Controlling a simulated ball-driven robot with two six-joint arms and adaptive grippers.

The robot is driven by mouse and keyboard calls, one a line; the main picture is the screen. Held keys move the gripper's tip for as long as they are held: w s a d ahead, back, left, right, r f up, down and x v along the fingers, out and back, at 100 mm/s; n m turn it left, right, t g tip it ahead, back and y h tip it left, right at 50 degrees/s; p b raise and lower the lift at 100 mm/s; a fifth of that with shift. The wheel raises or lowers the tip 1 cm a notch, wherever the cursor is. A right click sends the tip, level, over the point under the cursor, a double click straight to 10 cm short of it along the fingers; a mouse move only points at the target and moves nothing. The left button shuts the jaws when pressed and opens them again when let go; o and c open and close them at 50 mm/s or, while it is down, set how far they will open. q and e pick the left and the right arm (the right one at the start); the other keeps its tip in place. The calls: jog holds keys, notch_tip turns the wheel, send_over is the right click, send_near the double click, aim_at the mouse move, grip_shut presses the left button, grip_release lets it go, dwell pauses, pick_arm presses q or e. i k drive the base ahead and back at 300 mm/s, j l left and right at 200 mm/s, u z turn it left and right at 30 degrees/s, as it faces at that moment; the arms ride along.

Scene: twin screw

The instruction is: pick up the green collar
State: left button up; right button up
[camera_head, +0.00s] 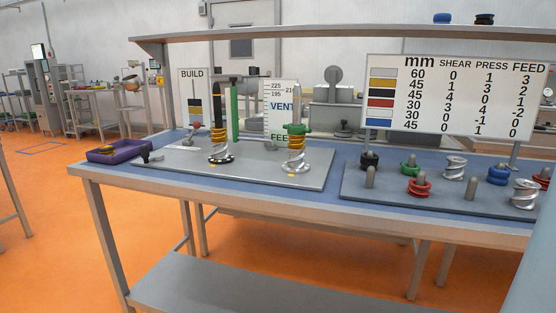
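A green collar (409,167) sits around a grey peg on the right-hand board, in its back row. Another green ring-shaped part (295,129) sits near the top of the right screw stack on the left-hand board, above a gold and a silver piece. I cannot tell from the picture which one the task means. Neither of my grippers shows in the head view.
The right board (360,192) also holds black (369,161), red (419,187), blue (497,176) and silver (455,168) pieces. A second screw stack (220,142) and a green upright bar (235,112) stand left. A purple tray (119,152) lies far left. A sign (449,98) stands behind.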

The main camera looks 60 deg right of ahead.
aim_at(407, 170)
jog(key=z, duration=2.55)
